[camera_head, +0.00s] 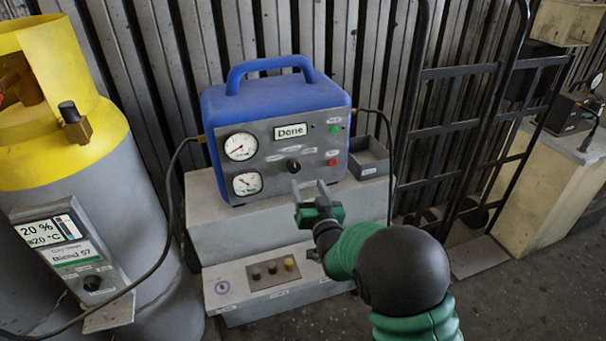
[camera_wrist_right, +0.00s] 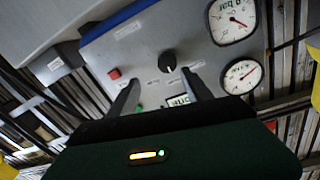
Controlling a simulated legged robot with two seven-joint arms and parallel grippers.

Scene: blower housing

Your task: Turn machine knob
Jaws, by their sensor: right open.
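The machine (camera_head: 270,103) is a blue box with a handle on top and a grey front panel. Its black knob (camera_head: 293,165) sits low on the panel, below a display reading "Done" (camera_head: 291,131). The knob also shows in the right wrist view (camera_wrist_right: 168,62), with a white pointer mark. My right gripper (camera_head: 308,186) is open and empty, just in front of the panel, below and right of the knob. In the wrist view the knob appears beyond and between the two fingertips, apart from them. My left gripper is out of view.
Two gauges (camera_head: 240,147) are left of the knob; a green button (camera_head: 334,129) and red button (camera_head: 332,162) are right. A grey tray (camera_head: 367,165) stands beside the machine. A gas cylinder (camera_head: 130,190) with a hose is at left, a hand truck (camera_head: 455,127) at right.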

